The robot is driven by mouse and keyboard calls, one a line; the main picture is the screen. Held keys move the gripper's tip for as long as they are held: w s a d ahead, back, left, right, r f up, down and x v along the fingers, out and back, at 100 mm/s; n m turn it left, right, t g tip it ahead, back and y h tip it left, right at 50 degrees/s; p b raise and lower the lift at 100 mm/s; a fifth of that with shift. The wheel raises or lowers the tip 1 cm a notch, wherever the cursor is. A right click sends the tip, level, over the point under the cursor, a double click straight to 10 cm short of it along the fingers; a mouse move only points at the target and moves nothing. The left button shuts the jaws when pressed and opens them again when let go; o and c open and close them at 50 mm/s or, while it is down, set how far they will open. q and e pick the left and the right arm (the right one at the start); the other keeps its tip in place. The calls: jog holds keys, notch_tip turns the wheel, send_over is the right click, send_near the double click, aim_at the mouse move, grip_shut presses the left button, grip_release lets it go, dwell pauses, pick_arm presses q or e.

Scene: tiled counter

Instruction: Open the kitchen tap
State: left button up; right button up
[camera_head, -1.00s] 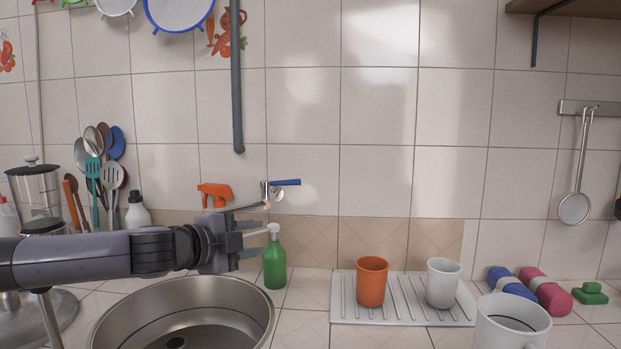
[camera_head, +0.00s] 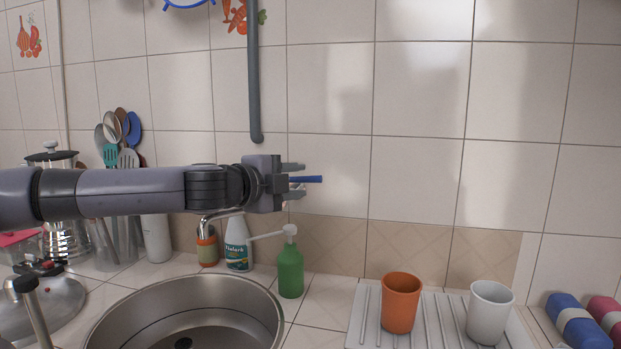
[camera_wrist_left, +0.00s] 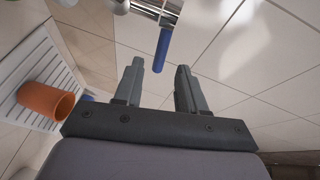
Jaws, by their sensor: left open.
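The kitchen tap is on the tiled wall above the sink. In the left wrist view the blue handle (camera_wrist_left: 163,48) shows ahead, between the lines of the two open fingers (camera_wrist_left: 160,82), with the chrome tap body (camera_wrist_left: 158,10) at the top edge. I cannot tell whether the fingers touch it. The right gripper is in no view.
The round steel sink (camera_head: 262,300) lies below my left arm. A green soap bottle (camera_head: 290,272) stands behind its right rim. An orange cup (camera_head: 401,302) and a white cup (camera_head: 490,312) stand on a ribbed drying tray (camera_head: 446,318) at the right. Utensils and bottles stand behind the arm.

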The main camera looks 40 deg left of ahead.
aim_at(307, 180)
pick_arm(q)
jog(key=shift+w+a+f, duration=0.1)
jog(key=shift+w+f, duration=0.05)
jog(key=shift+w, duration=0.15)
jog(key=shift+w+p, duration=0.2)
jog(key=shift+p, duration=0.2)
jog(key=shift+w+d+p, duration=0.25)
jog(key=shift+w+p, duration=0.25)
jog(key=shift+p, duration=0.2)
jog(key=shift+w+a+p, duration=0.3)
jog(key=shift+w+p, duration=0.15)
jog(key=shift+p, duration=0.45)
jog(key=shift+w+a+f+b, duration=0.25)
jog(key=shift+w+f+b, duration=0.05)
jog(key=shift+b, duration=0.05)
jog(key=shift+w+d+b, duration=0.1)
jog(key=shift+w+b, duration=0.25)
jog(key=shift+w, duration=0.5)
grip_shut()
